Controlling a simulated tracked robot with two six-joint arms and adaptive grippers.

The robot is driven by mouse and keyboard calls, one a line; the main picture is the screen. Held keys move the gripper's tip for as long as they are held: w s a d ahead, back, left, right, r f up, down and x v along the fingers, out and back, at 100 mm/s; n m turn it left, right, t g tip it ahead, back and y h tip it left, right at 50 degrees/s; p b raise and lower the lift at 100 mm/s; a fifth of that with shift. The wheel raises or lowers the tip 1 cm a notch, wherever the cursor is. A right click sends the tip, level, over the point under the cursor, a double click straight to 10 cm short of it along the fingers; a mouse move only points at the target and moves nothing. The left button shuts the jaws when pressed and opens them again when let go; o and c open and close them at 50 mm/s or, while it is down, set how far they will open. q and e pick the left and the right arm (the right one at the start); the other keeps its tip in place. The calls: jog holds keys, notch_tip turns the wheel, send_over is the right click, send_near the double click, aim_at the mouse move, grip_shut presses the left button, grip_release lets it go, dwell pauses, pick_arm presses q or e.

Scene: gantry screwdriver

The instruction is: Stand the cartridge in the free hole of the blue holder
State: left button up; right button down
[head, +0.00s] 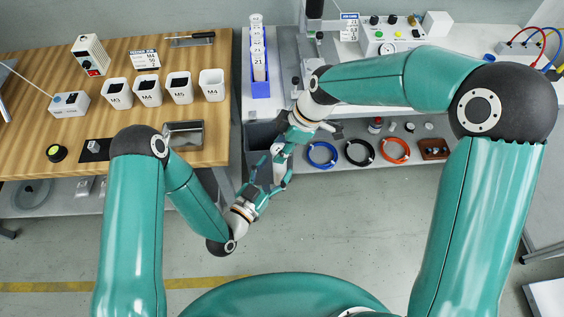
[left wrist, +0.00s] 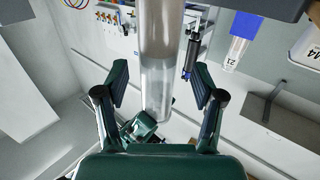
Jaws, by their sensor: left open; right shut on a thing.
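The cartridge (left wrist: 158,75) is a clear, pale tube in the left wrist view, running from the top edge down between my left fingers. My right gripper (left wrist: 140,127) is shut on it near its lower end; in the head view the right gripper (head: 277,158) is in front of the bench gap. My left gripper (head: 262,184) is open just below it, its fingers on either side of the tube with gaps. The blue holder (head: 261,90) stands on the grey bench with pale labelled cartridges in it; it also shows in the left wrist view (left wrist: 246,25). I cannot make out its free hole.
A wooden table (head: 110,95) with several white bins (head: 180,88) and a metal tray (head: 184,134) is at left. A control box (head: 392,38) stands on the grey bench. Coils (head: 322,154) lie on the lower shelf. The floor in front is clear.

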pick_arm(q)
jog(key=shift+x, duration=1.2)
jog(key=c, duration=1.1)
jog(key=shift+c, duration=0.9)
pick_arm(e)
jog(key=c, duration=0.6)
grip_release()
jog(key=shift+c, duration=0.2)
